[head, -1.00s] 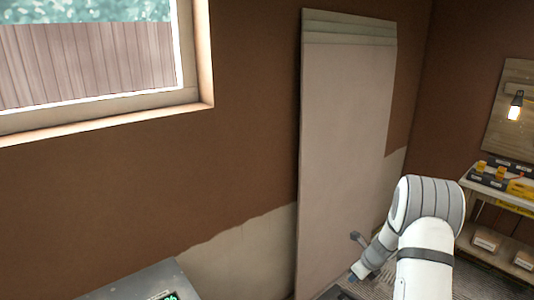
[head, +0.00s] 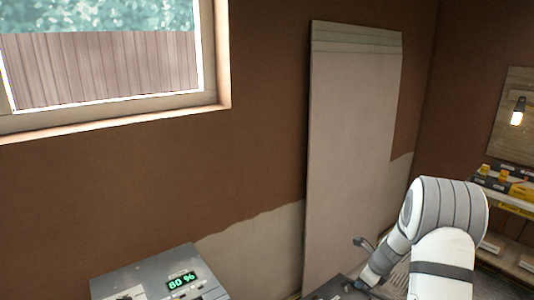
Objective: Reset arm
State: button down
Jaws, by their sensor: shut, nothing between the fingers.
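My white arm rises from the lower right in the head view, bends at a grey-banded joint and slopes down to the left. Its far end, with my gripper (head: 363,246), shows small and dark low in the picture, in front of the foot of the tall pale board. My gripper looks shut and empty, though its fingers are too small to make out clearly.
A tall pale board (head: 350,150) stands against the brown wall (head: 265,130), which is pale lower down. A grey box (head: 140,275) reads 80 %. A window (head: 100,70) is upper left. A shelf (head: 515,205) with boxes and a lamp (head: 517,112) are at right.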

jog(key=s+a+r+n+b, duration=0.2)
jog(key=s+a+r+n, duration=0.9)
jog(key=s+r+n, duration=0.3)
jog(key=s+a+r+n+h+b, duration=0.1)
jog(key=s+a+r+n, duration=0.1)
jog(key=s+n, duration=0.4)
jog(key=s+a+r+n+h+b, duration=0.1)
jog(key=s+n, duration=0.5)
jog(key=s, duration=0.6)
jog(key=shift+a+r+h+b, duration=0.3)
jog(key=shift+a+r, duration=0.2)
jog(key=shift+r, duration=0.35)
jog(key=c, duration=2.1)
grip_release()
jog(key=shift+c, duration=0.2)
